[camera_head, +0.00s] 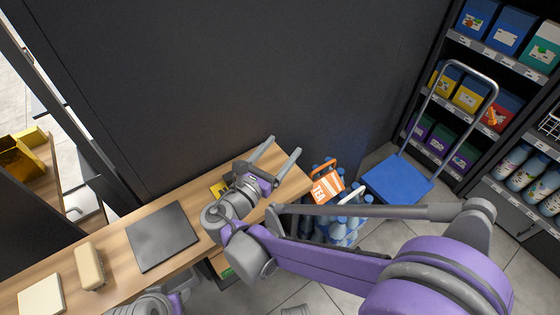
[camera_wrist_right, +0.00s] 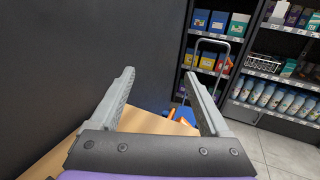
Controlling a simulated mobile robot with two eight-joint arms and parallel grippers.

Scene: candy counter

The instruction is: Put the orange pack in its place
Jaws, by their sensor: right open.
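The orange pack (camera_head: 326,186), with white "TEA" lettering, is just beyond the right end of the wooden counter (camera_head: 290,190), among blue-capped bottles. In the right wrist view a bit of orange (camera_wrist_right: 172,113) shows past the counter's end, partly hidden by the right finger. My right gripper (camera_head: 285,145) is open and empty over the counter's far right end, by the dark wall, to the left of the pack. In the right wrist view its fingers (camera_wrist_right: 158,75) are spread with nothing between them. My left gripper cannot be made out.
A dark flat pad (camera_head: 162,236) and pale blocks (camera_head: 89,266) lie on the counter. A yellow item (camera_head: 217,190) is partly hidden beside my right wrist. Bottles (camera_head: 343,228) stand below the pack. A blue trolley (camera_head: 396,181) and stocked shelves (camera_head: 480,95) are at the right.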

